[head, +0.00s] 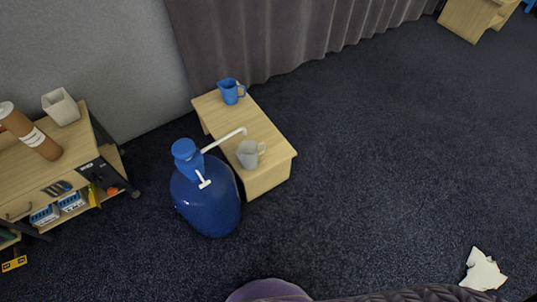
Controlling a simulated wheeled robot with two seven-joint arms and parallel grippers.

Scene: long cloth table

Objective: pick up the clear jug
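The clear jug (248,154) looks greyish and translucent, with a handle on its right side. It stands upright on the small wooden table (262,131), towards the table's near left edge. The white spout of a blue dispenser bottle reaches over to just above and left of it. A blue jug (230,92) stands at the far end of the same table. Neither of my grippers is in the head view.
The large blue bottle with a pump (208,205) stands on the floor left of the table, close to the jug. A wooden shelf cart (78,140) holds a brown cylinder (30,131) and a pale container (61,107). Open carpet (390,150) lies to the right. A white scrap (483,270) lies at lower right.

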